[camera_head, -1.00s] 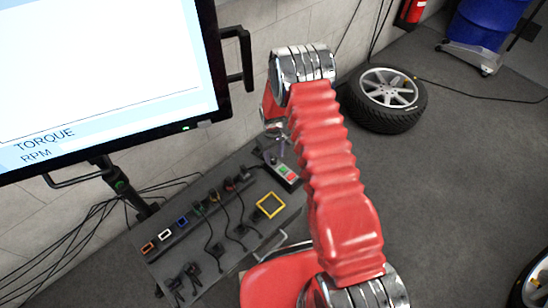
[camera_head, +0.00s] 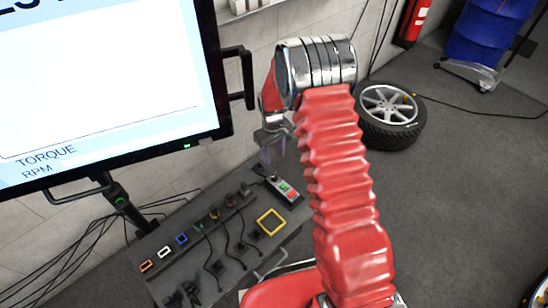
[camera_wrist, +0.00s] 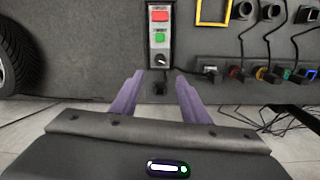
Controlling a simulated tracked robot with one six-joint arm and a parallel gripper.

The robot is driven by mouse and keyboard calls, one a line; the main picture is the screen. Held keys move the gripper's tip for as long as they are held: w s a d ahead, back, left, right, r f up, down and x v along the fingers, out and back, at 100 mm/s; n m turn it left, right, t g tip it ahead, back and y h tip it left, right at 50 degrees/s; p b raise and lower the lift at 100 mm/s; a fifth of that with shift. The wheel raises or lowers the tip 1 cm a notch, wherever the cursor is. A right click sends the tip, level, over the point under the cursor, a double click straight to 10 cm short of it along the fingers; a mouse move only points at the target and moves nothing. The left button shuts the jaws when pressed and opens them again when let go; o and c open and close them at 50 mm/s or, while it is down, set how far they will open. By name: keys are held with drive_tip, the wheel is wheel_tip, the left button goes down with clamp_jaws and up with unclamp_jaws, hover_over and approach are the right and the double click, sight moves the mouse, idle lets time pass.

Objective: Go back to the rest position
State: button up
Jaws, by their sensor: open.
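My gripper shows in the wrist view (camera_wrist: 157,92) as two purple fingers spread apart with nothing between them. In that view a control box (camera_wrist: 160,40) with a red button, a green button and a black knob lies beyond the fingertips. In the head view my gripper (camera_head: 272,150) hangs above the far end of the grey bench (camera_head: 205,238), partly hidden by my red arm. The control box (camera_head: 284,190) lies on that bench, close to the gripper and apart from it.
A yellow square frame (camera_head: 271,222) and several plugs with cables lie on the bench. A large monitor (camera_head: 100,90) stands at left. A tyre (camera_head: 392,115), a blue drum (camera_head: 487,30) and a red extinguisher (camera_head: 412,20) are at the back right. Open floor (camera_head: 460,190) lies at right.

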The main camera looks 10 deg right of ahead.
idle(0.5)
drive_tip(key=s+m+g, duration=0.1)
drive_tip(key=s, duration=0.5)
drive_tip(key=s+r+m+t, duration=0.1)
drive_tip(key=s+r+t, duration=0.1)
drive_tip(key=s+r, duration=0.6)
drive_tip(key=s+r+m+t, duration=0.1)
drive_tip(key=s+r+t, duration=0.1)
drive_tip(key=s+r, duration=0.7)
drive_tip(key=s+r+m+t, duration=0.1)
drive_tip(key=s+r, duration=0.8)
drive_tip(key=r, duration=1.1)
drive_tip(key=shift+d+t, duration=0.25)
drive_tip(key=shift+t, duration=0.55)
